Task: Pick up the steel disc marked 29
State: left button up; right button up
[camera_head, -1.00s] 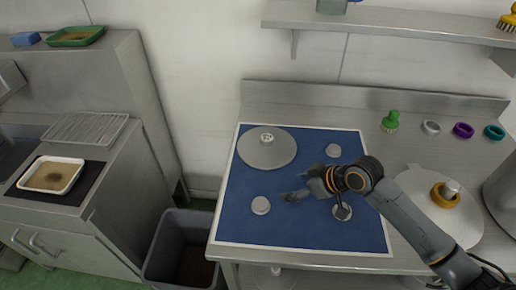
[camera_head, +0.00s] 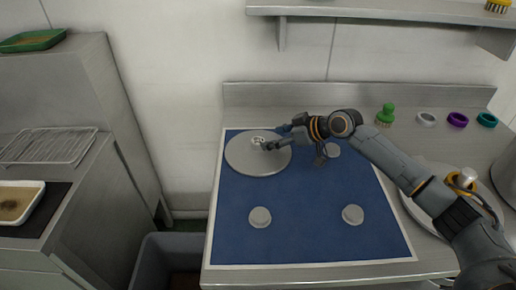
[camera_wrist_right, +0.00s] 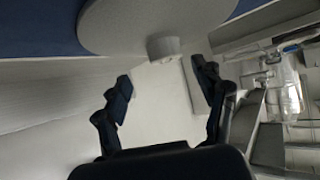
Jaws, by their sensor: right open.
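A large steel disc (camera_head: 245,160) lies at the back left of the blue mat, with a short knob (camera_head: 257,141) at its middle. A small dark mark shows on the knob, too small to read. My right gripper (camera_head: 272,138) is open, its fingers reaching in from the right beside the knob. In the right wrist view the disc (camera_wrist_right: 135,20) is at the top. Its knob (camera_wrist_right: 163,48) shows ahead of the gap between the spread fingertips (camera_wrist_right: 164,78), with nothing held. My left gripper is not in view.
Small grey round pieces (camera_head: 260,217), (camera_head: 353,214) and (camera_head: 333,150) rest on the blue mat (camera_head: 305,235). A green brush (camera_head: 386,115) and several rings stand at the back right. A shelf (camera_head: 390,12) hangs above. A grey bin (camera_head: 172,262) stands left of the bench.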

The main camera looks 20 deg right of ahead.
aim_at(259, 141)
jog(key=shift+w+a+f, duration=0.4)
jog(key=x, duration=0.2)
jog(key=p+x, duration=0.1)
jog(key=x, duration=0.1)
jog(key=shift+a, duration=0.5)
jog(key=shift+w+a+f, duration=0.15)
jog(key=shift+w+f, duration=0.05)
jog(key=shift+f, duration=0.05)
jog(key=shift+c, duration=0.2)
jog(key=shift+r, duration=0.1)
grip_shut()
